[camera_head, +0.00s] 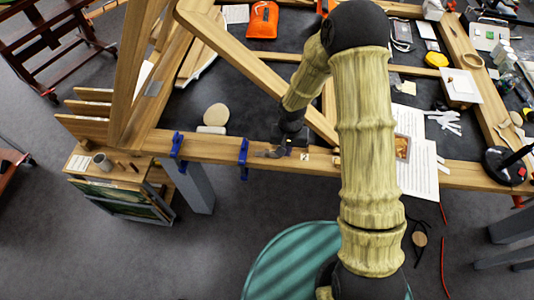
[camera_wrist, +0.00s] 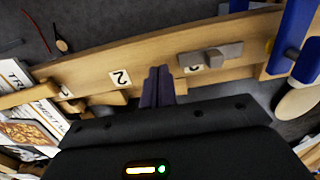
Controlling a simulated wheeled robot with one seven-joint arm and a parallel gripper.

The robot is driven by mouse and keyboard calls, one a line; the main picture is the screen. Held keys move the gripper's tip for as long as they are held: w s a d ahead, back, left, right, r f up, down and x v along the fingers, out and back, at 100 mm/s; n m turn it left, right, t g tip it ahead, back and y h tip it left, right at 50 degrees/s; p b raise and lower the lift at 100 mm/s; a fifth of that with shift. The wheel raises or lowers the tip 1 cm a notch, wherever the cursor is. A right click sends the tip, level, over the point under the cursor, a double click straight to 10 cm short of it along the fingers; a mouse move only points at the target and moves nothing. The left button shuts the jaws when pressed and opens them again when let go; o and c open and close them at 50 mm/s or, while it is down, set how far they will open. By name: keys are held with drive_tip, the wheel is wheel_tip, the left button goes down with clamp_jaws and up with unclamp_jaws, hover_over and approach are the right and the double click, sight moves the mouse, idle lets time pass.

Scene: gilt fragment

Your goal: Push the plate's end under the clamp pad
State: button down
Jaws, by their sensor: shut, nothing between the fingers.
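A small grey metal plate (camera_wrist: 230,50) with a raised block on it lies on a wooden rail in the wrist view, partly covering a number label. A blue clamp (camera_wrist: 293,35) grips the rail to the right of the plate; a visible gap lies between them. The clamp also shows in the head view (camera_head: 243,158). The clamp's pad is hard to make out. My gripper (camera_wrist: 158,72) is shut and empty, its dark fingers over the rail to the left of the plate, apart from it. In the head view my gripper (camera_head: 281,152) is small and blends with the plate.
A label marked 2 (camera_wrist: 120,78) is on the rail left of my fingers. A second blue clamp (camera_head: 178,150) sits further left on the rail. A pale round disc (camera_head: 216,114) lies behind the rail. Printed sheets (camera_head: 418,170) lie at the right.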

sight(267, 152)
drive_tip(key=shift+f+b, duration=0.5)
drive_tip(key=shift+f, duration=0.15)
drive_tip(key=shift+r, duration=0.15)
idle(0.4)
drive_tip(key=shift+a+b, duration=0.4)
drive_tip(key=shift+a, duration=2.8)
drive_tip(key=shift+d, duration=0.45)
idle(0.3)
drive_tip(key=shift+r, duration=0.1)
wheel_tip(267, 152, up, 9)
drive_tip(key=p, duration=0.6)
idle(0.4)
idle(0.5)
